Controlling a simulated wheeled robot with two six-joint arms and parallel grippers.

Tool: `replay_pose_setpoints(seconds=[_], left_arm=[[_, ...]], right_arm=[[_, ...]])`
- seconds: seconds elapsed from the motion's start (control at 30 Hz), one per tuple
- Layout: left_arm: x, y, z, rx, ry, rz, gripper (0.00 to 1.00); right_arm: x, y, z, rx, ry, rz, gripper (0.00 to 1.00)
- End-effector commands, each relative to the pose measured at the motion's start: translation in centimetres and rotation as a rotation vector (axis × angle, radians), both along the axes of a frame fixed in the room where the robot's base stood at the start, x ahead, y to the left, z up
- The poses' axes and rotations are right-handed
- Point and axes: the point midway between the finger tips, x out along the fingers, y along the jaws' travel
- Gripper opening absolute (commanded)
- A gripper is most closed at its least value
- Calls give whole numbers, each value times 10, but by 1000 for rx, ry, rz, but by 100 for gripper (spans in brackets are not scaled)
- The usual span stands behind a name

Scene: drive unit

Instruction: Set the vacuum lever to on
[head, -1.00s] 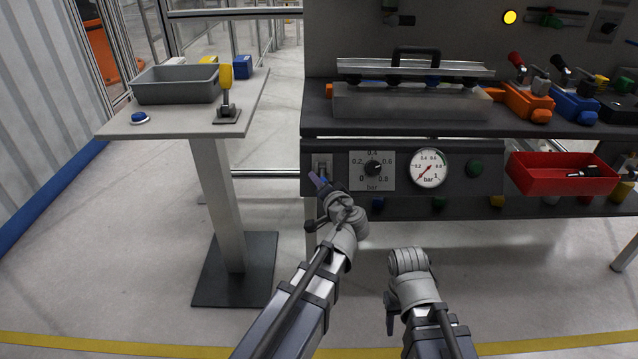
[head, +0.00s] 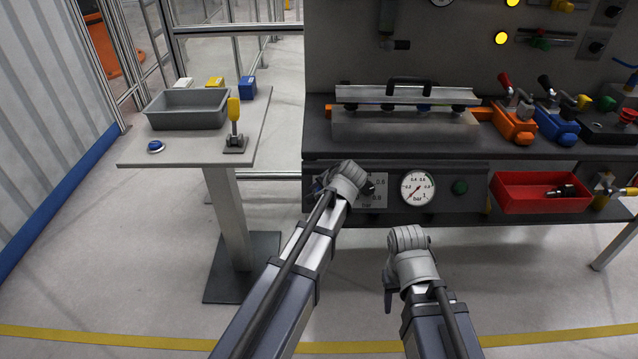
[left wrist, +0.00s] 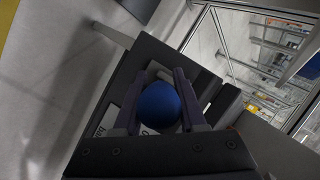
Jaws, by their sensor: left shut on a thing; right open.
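The vacuum lever's round blue knob (left wrist: 160,105) shows in the left wrist view, between the two dark fingers of my left gripper (left wrist: 160,82). The fingers are shut on it from both sides. A pale label with partly covered lettering lies beneath the knob. In the head view my left wrist hides the lever, at the left end of the dark front panel (head: 456,208) under the bench. The pressure gauge (head: 418,188) and a partly covered dial plate (head: 371,202) are to its right. My right gripper (head: 388,297) is open and empty, low in front of the bench.
A red bin (head: 540,205) is right of the panel. A side table (head: 190,150) at left carries a grey tray (head: 187,121), a yellow-handled clamp (head: 235,125) and a blue button (head: 156,146). The floor between table and bench is clear.

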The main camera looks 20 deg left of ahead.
Motion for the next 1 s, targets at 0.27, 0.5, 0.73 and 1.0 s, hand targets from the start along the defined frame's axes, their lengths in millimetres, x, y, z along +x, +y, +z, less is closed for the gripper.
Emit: replay_pose_setpoints(seconds=[0.27,0.5,0.73,1.0], left_arm=[[15,3,17,-69,236,3,0],[21,5,19,-113,391,2,0],[23,6,21,-140,483,1,0],[24,7,21,-152,524,-1,0]], right_arm=[[0,0,42,0,0,0,50],[0,0,55,0,0,0,50],[0,0,60,0,0,0,50],[0,0,62,0,0,0,50]])
